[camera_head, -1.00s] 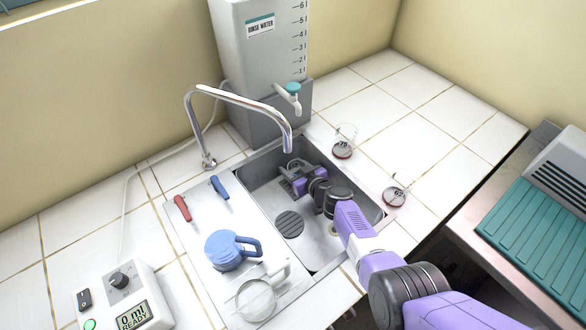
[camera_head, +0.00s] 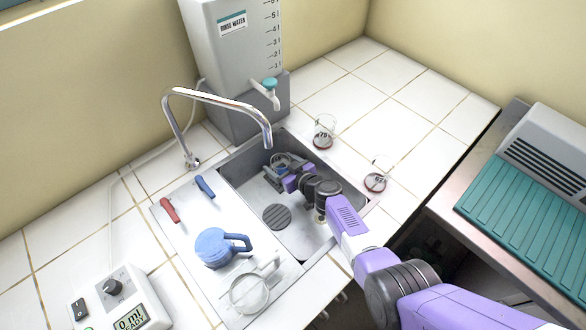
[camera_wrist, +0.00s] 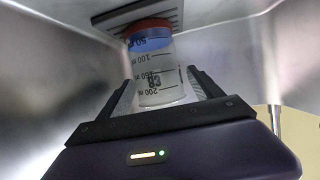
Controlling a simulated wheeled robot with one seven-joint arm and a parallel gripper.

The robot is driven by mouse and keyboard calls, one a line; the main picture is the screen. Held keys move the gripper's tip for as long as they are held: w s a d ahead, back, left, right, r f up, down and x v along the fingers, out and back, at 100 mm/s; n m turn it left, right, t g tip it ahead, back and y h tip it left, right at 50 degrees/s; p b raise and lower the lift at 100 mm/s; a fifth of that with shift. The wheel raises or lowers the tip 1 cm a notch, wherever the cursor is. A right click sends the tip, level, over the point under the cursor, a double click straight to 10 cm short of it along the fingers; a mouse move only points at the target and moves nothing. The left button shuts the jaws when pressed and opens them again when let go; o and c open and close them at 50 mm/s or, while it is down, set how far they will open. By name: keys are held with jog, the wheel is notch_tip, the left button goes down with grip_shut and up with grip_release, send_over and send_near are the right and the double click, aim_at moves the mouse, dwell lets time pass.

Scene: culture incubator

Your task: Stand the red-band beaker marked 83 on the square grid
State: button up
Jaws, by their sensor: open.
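The red-band beaker (camera_wrist: 153,65) is between my gripper's fingers in the wrist view. It is clear, with a red band at its far end, blue liquid by the band, volume marks and a number that reads like 83. My gripper (camera_wrist: 163,92) is open, with a finger on either side of it. In the head view my gripper (camera_head: 280,177) is down inside the sink, and the beaker's glass (camera_head: 281,160) shows faintly there. A grey slatted surface (camera_wrist: 136,14) lies beyond the red band; I cannot tell whether it is the square grid.
The steel sink (camera_head: 240,153) surrounds my gripper, with a round drain (camera_head: 277,217) in its floor. A faucet (camera_head: 215,97) arches over it. Two other beakers stand on the tiles, one behind (camera_head: 323,141), one right (camera_head: 375,183). A blue jug (camera_head: 215,247) is on the drainboard.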

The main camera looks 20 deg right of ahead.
jog(key=p+v, duration=0.2)
jog(key=v, duration=0.7)
jog(key=shift+s+p, duration=0.1)
jog(key=shift+p, duration=0.2)
